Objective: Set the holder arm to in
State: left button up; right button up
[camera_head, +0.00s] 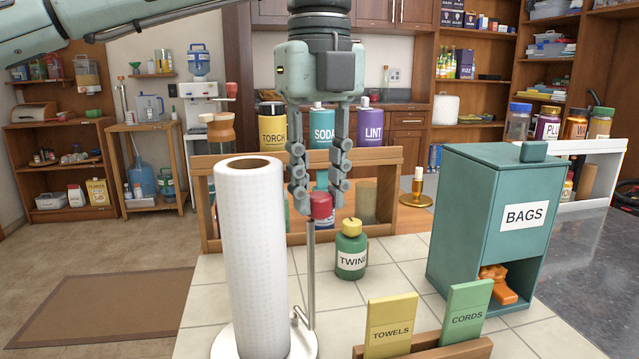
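The paper towel holder has a white roll (252,265) standing upright on a round pale base (308,347). Its holder arm is a thin metal rod (310,275) with a red knob (320,206) on top. The rod stands upright just right of the roll, with a gap between them. My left gripper (319,200) points straight down from above, its fingers apart and its tips at the height of the knob, on either side of it. I cannot tell whether the fingers press on the knob. My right gripper is not in view.
A green TWINE bottle (351,250) stands right of the rod. A TOWELS card (390,325) and CORDS card (465,313) stand in a wooden rack in front. A teal BAGS box (465,225) is at right. A wooden rack (210,205) with bottles is behind.

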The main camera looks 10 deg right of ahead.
pick_arm(q)
jog(key=o, duration=0.5)
